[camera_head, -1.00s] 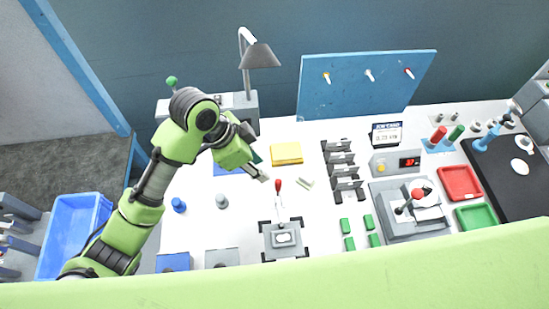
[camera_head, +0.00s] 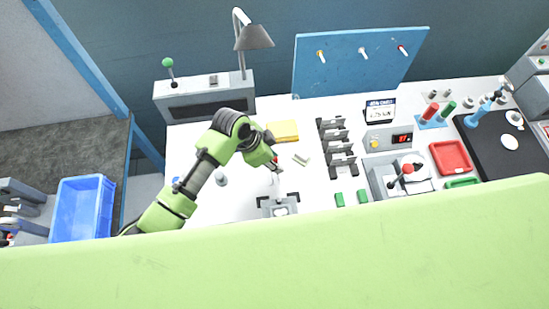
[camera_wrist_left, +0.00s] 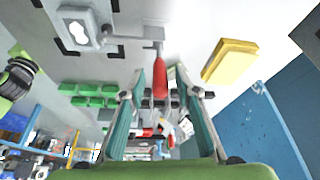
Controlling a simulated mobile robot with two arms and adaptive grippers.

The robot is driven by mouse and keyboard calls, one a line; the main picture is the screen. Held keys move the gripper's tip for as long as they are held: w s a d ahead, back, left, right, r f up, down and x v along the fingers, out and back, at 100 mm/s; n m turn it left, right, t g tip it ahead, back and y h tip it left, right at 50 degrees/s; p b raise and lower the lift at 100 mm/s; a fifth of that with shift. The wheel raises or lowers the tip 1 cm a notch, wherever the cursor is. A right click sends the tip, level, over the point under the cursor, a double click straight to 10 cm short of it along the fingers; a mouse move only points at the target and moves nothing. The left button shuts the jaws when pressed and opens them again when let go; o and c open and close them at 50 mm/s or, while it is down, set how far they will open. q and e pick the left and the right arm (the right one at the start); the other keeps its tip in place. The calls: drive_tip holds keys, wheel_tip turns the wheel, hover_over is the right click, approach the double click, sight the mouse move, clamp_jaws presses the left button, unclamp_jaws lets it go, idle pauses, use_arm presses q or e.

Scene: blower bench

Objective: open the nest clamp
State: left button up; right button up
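The nest clamp's red handle (camera_wrist_left: 160,80) stands between the fingers of my left gripper (camera_wrist_left: 160,85) in the left wrist view, with gaps on both sides. The gripper is open around it. In the head view, my left gripper (camera_head: 274,164) covers most of the handle. The grey nest (camera_head: 280,206) holds a light part and is partly hidden by my green body in front. The nest (camera_wrist_left: 80,28) also shows at upper left in the wrist view, with the clamp's metal arm (camera_wrist_left: 135,32) beside it. My right gripper is not seen.
A yellow block (camera_head: 283,131) lies just behind the gripper. Black-and-grey racks (camera_head: 338,146) stand to the right, with green blocks (camera_head: 340,199) in front. A grey box (camera_head: 205,97) and lamp (camera_head: 253,38) stand at the back left.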

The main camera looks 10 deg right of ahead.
use_arm(q)
drive_tip(key=shift+f, duration=0.2)
clamp_jaws()
